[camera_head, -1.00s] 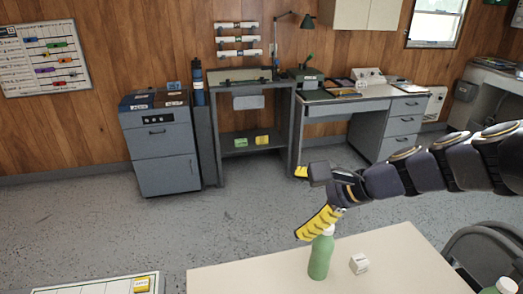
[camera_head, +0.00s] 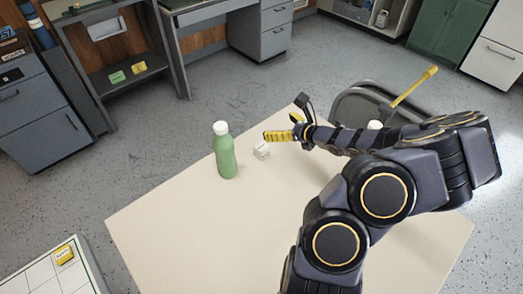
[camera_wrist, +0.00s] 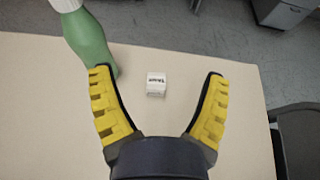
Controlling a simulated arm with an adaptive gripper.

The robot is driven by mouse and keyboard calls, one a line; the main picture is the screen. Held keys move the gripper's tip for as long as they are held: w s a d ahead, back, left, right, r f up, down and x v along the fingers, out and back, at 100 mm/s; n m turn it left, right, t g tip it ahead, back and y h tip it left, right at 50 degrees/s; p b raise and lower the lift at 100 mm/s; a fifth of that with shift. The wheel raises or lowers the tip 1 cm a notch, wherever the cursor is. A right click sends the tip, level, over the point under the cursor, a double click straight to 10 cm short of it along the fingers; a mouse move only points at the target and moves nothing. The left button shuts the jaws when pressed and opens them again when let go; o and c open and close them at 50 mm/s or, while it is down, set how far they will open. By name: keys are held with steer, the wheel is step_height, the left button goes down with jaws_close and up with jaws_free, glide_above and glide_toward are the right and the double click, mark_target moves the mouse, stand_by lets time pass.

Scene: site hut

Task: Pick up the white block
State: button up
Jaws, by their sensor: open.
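The white block (camera_head: 262,150) stands on the cream table near its far edge, just right of the green bottle. In the wrist view the white block (camera_wrist: 156,84), with dark lettering on it, shows beyond and between my spread fingers. My gripper (camera_head: 283,130) is open and empty, held close to the block in the head view. In the wrist view my gripper (camera_wrist: 157,78) has its two yellow fingers wide apart, and neither appears to touch the block.
A green bottle (camera_head: 225,152) with a white cap stands left of the block; in the wrist view it (camera_wrist: 88,42) is right by the left fingertip. A dark chair (camera_head: 375,108) is behind the table (camera_head: 165,215). The table's front left is clear.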

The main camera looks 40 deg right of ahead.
glide_toward(266, 154)
steer(key=x, duration=0.2)
steer(key=r+x, duration=0.1)
steer(key=x, duration=0.1)
steer(key=shift+w+a, duration=0.15)
steer(key=shift+w, duration=0.05)
steer(key=shift+w+f, duration=0.2)
steer(key=shift+f, duration=0.1)
steer(key=shift+x, duration=1.1)
steer(key=x, duration=0.4)
steer(key=shift+s+f, duration=0.1)
steer(key=shift+f, duration=0.15)
steer(key=shift+w+f, duration=0.2)
steer(key=shift+w, duration=0.4)
steer(key=c, duration=1.2)
